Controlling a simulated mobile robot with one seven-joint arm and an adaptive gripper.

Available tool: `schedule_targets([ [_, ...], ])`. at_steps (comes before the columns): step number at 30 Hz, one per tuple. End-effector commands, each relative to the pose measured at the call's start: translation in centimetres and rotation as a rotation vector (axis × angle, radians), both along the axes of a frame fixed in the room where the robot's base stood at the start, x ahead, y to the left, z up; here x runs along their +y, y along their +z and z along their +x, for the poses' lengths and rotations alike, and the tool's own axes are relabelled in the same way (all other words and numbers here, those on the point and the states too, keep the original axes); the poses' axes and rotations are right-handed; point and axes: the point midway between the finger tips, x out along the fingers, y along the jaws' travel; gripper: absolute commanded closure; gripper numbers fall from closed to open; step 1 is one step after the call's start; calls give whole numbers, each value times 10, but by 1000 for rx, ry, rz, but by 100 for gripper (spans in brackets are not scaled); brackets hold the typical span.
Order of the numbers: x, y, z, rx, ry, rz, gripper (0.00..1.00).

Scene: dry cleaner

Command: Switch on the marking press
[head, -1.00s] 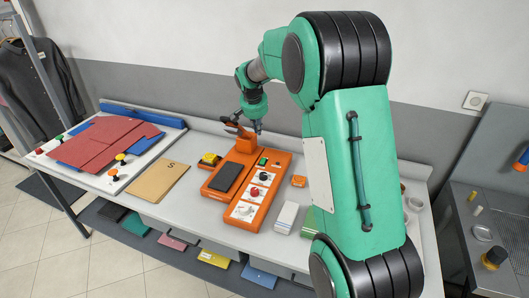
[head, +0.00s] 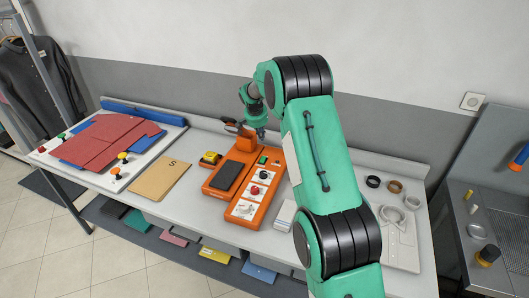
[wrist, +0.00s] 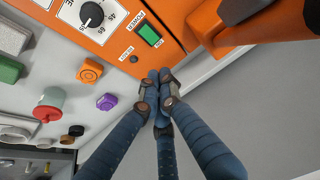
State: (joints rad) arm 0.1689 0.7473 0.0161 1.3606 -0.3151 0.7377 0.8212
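The marking press (head: 222,188) is an orange machine on the table, with a black pad and a panel of controls. Its green rocker switch (head: 263,160) sits at the far end of the panel. In the wrist view the switch (wrist: 149,34) shows in a dark frame, with a small dark round lamp (wrist: 133,59) beside it. My gripper (wrist: 160,82) has its blue fingers brought together at the tips, with nothing between them. The tips appear just off the panel's edge, near the switch; contact cannot be told. In the head view my gripper (head: 262,136) is behind the press's far end.
The press's orange arm (wrist: 262,30) stands close beside the fingers.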

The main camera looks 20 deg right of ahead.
Motion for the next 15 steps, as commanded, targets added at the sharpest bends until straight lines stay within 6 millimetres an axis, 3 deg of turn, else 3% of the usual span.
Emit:
schedule_targets([
  [15, -1, -5, 1, 1, 0, 1, 100],
])
